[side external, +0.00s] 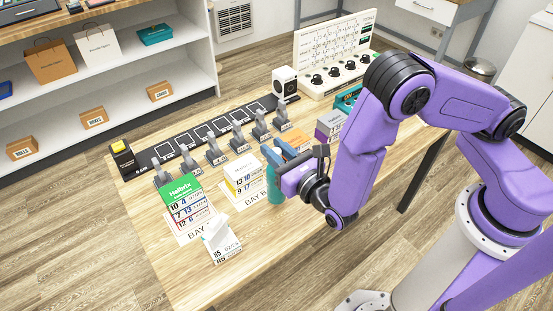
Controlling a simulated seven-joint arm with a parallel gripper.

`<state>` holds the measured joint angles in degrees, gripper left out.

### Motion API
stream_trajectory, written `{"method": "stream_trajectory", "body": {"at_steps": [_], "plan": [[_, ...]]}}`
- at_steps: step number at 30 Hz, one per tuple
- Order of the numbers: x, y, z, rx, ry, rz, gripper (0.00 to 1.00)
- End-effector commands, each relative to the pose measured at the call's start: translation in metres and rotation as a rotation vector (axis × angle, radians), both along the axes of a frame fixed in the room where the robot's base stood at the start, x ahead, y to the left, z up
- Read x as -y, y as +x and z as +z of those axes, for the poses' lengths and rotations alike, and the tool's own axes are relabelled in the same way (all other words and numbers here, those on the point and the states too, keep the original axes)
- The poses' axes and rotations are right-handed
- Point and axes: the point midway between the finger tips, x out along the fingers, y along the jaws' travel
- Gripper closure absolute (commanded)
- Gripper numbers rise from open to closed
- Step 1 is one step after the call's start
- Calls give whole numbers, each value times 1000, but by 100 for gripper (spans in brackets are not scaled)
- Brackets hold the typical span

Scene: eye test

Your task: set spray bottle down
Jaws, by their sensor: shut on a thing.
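The spray bottle, a teal upright body (275,188), shows at the middle of the table's near half. My gripper (277,156) is shut on it, with its blue-grey fingers at the bottle's upper part. The bottle's top is largely hidden by the fingers and wrist. I cannot tell whether its base touches the table (185,272).
A green-topped Halbrix box (185,200) and a white-and-yellow box (245,180) stand to the left on bay sheets. A white open carton (222,242) is at the front. Several grey clamp-like stands (213,150) line a black strip behind. The front left table is clear.

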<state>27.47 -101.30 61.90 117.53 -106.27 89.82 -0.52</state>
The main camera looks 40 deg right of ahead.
Motion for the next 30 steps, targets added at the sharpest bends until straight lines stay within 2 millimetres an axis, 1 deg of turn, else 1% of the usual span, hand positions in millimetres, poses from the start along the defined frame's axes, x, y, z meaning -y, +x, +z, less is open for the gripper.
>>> {"method": "stream_trajectory", "body": {"at_steps": [3,7,20,21,23,24,30], "plan": [[0,0,-16,0,-2,0,100],[0,0,-27,1,0,-1,100],[0,0,-32,1,0,0,100],[0,0,-33,0,0,0,70],[0,0,-33,0,1,0,51],[0,0,-33,0,1,0,48],[0,0,-32,0,0,-1,48]]}}
